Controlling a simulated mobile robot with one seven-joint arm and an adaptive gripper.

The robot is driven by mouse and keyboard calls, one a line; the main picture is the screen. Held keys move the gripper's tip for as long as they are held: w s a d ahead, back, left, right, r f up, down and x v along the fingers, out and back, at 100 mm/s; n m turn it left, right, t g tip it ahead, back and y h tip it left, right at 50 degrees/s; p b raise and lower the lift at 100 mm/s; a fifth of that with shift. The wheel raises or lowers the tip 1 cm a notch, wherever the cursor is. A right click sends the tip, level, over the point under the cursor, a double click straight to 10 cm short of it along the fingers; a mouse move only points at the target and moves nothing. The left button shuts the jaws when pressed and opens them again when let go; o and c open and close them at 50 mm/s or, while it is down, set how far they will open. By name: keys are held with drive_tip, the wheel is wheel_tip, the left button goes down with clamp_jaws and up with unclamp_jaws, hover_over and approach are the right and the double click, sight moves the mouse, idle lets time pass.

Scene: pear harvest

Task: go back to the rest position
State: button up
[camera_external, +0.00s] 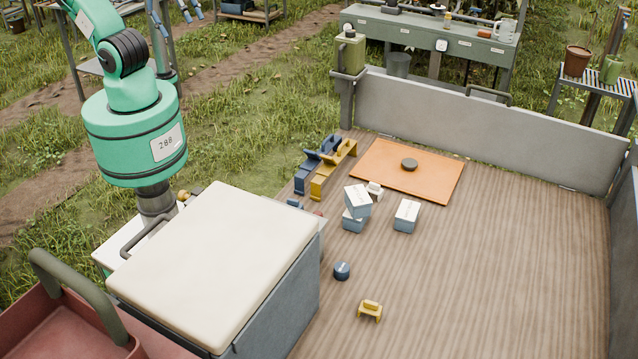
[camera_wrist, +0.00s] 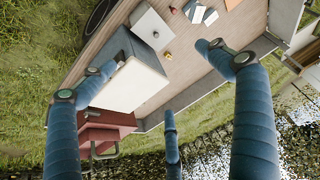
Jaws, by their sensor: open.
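My gripper (camera_wrist: 160,82) shows in the wrist view as three blue, segmented fingers spread wide apart. Nothing is held between them. Below them in that view are the cream-lidded box (camera_wrist: 135,80), the wooden deck and grass. In the external view the fingers (camera_external: 184,12) show only partly at the top left edge, high up and well clear of the deck. My green arm stands at the left, beside the cream-lidded box (camera_external: 215,260); most of its upper part is out of frame.
The wooden deck (camera_external: 480,270) holds several small blue-white boxes (camera_external: 407,215), an orange mat (camera_external: 385,168) with a dark disc, blue and yellow racks (camera_external: 330,165), a blue round item (camera_external: 341,271) and a yellow item (camera_external: 370,310). A red crate (camera_external: 60,325) is front left. The deck's right side is clear.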

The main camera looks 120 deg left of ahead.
wheel_tip(320, 180, down, 4)
drive_tip(key=b, duration=0.2)
drive_tip(key=shift+r+b, duration=0.15)
drive_tip(key=shift+b, duration=0.25)
